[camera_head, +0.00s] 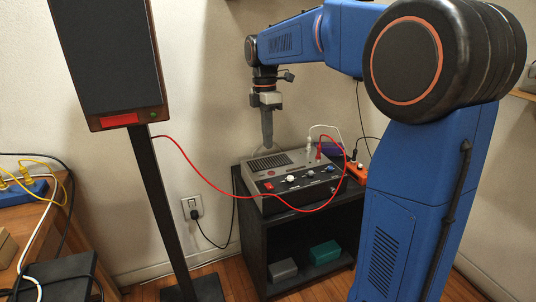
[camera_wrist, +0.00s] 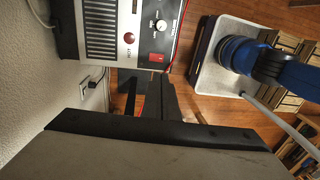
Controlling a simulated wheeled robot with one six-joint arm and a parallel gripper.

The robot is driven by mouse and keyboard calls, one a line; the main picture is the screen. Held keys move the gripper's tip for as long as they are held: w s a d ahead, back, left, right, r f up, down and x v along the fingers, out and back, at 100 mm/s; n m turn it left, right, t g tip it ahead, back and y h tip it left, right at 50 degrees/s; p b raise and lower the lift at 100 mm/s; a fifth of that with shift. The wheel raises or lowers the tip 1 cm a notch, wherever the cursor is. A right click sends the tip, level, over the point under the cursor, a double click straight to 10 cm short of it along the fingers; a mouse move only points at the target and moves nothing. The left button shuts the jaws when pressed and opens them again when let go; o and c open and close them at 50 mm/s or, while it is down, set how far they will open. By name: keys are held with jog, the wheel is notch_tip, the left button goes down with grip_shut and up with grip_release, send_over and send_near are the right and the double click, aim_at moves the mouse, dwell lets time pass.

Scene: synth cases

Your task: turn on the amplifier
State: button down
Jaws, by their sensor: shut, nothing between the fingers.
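The amplifier (camera_head: 250,182) is a grey and black box on the dark stand. Its front has a red rocker switch (camera_head: 268,186) at the left end and several knobs to the right. In the wrist view the red switch (camera_wrist: 157,58) sits low on the front panel, near a round dark red button or lamp (camera_wrist: 129,38) and a knob (camera_wrist: 161,25). I cannot tell the switch position. My gripper (camera_head: 267,147) points down, shut and empty, near the amplifier's left rear and behind the switch. Contact with the amplifier cannot be told.
A red cable (camera_head: 230,193) runs from the speaker (camera_head: 105,55) across the amplifier's front to its top. A white cable and an orange power strip (camera_head: 356,170) are at the right. A plug sits in the wall outlet (camera_head: 193,207). The stand (camera_head: 250,240) holds two boxes below.

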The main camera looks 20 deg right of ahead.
aim_at(269, 185)
jog(key=shift+s, duration=0.25)
jog(key=f, duration=0.4)
jog(key=s+f, duration=0.1)
jog(key=f, duration=0.9)
jog(key=shift+s, duration=0.35)
jog(key=shift+s+f, duration=0.1)
jog(key=shift+f, duration=0.05)
jog(key=shift+w, duration=0.75)
jog(key=shift+r, duration=0.2)
